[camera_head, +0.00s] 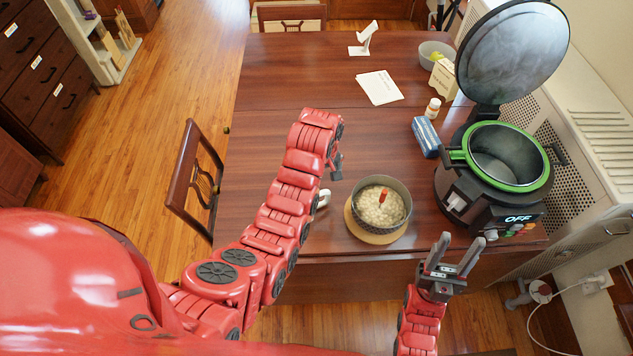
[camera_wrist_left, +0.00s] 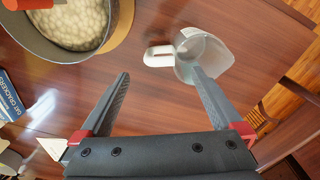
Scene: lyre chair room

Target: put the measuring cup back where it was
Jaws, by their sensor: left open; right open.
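The measuring cup (camera_wrist_left: 208,58) is clear with a white handle and stands on the table, in the upper middle of the left wrist view. In the head view only its white handle (camera_head: 323,198) shows beside my left arm; the arm hides the rest. My left gripper (camera_wrist_left: 160,73) is open and empty, with the cup beyond its fingertips; the right finger overlaps the cup's near edge in the picture. I cannot tell whether they touch. In the head view it shows partly at the arm's end (camera_head: 337,166). My right gripper (camera_head: 461,238) is open and empty near the table's front edge.
A pot (camera_head: 400,213) of pale food with a red-handled utensil stands on a round wooden board (camera_head: 367,235). An open cooker (camera_head: 470,195) reading OFF stands at the right, near a blue packet (camera_head: 425,137). Papers (camera_head: 380,87) lie farther back. The table's left middle is clear.

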